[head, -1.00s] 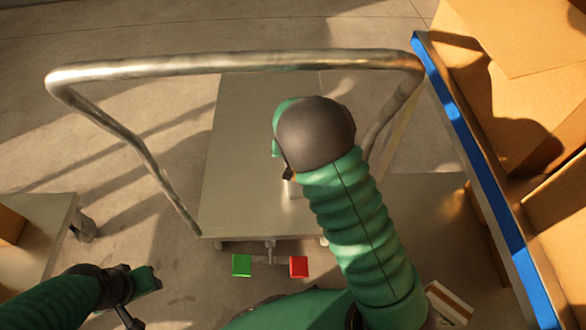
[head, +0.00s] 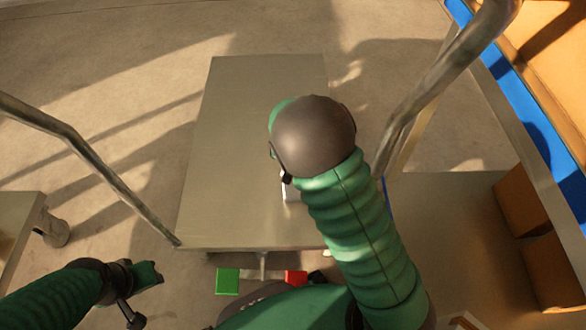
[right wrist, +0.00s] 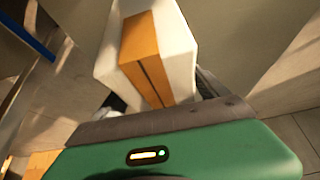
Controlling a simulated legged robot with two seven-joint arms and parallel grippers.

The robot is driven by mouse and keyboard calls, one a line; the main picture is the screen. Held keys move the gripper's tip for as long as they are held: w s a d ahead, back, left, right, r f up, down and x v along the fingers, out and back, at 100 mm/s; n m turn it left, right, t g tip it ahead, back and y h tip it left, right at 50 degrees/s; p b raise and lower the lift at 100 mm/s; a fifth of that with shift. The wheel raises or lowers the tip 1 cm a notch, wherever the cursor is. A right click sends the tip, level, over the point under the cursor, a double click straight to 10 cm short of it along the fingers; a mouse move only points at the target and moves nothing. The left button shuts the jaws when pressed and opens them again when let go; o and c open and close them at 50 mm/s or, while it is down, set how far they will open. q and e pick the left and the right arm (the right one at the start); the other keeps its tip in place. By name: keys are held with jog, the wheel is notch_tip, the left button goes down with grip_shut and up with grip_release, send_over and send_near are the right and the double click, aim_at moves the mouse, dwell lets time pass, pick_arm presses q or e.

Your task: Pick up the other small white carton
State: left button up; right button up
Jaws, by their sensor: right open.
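A small white carton (right wrist: 178,45) with an orange-brown band stands close in front of my right gripper (right wrist: 160,95) in the right wrist view. The gripper is open, with its dark fingertips partly hidden at the carton's sides; I cannot tell if they touch it. In the head view, only a white sliver of the carton (head: 291,192) shows on the grey trailer deck (head: 235,150), beside my right forearm, which hides the rest. My left gripper (head: 150,277) is at the lower left, away from the carton, and its jaws are unclear.
A metal handle rail (head: 85,160) rises around the deck, and its right post (head: 440,75) stands near my right arm. Green (head: 228,281) and red (head: 296,277) pedals lie at the deck's near edge. Brown boxes (head: 523,200) stand at the right. The deck's left side is clear.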

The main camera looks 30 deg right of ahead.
jog(key=shift+s+a+r, duration=0.1)
jog(key=shift+a+r, duration=0.05)
jog(key=shift+a, duration=0.2)
dwell(0.4)
jog(key=shift+a, duration=0.1)
jog(key=shift+c, duration=0.3)
jog(key=shift+c, duration=1.1)
grip_shut()
jog(key=shift+r, duration=0.1)
